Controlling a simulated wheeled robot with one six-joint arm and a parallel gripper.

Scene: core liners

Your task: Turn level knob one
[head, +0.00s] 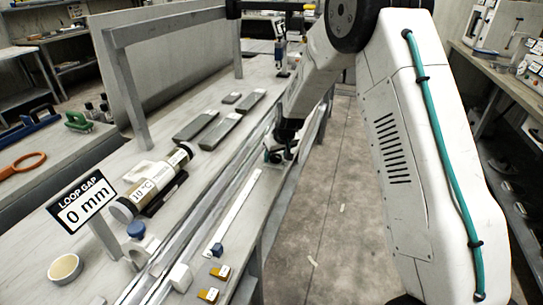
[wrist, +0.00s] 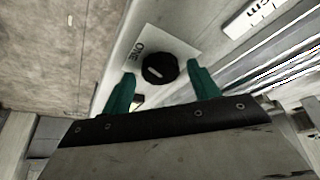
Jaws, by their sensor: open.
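Level knob one (wrist: 158,70) is a round black knob with a short white mark, on a white plate (wrist: 181,47) lettered "ONE" in the wrist view. My gripper (wrist: 160,72) has two green fingers, apart, with the knob between and slightly beyond their tips. There is a visible gap on each side, and I cannot tell the height above the plate. In the head view my gripper (head: 276,154) is low over the right edge of the bench, where the knob cannot be made out.
A "LOOP GAP 0 mm" sign (head: 82,203), a labelled cylinder (head: 152,183) and a small bowl (head: 65,268) are on the bench (head: 150,120). Metal rails (head: 210,205) run along it beside my gripper. The floor (head: 325,220) right of the bench is clear.

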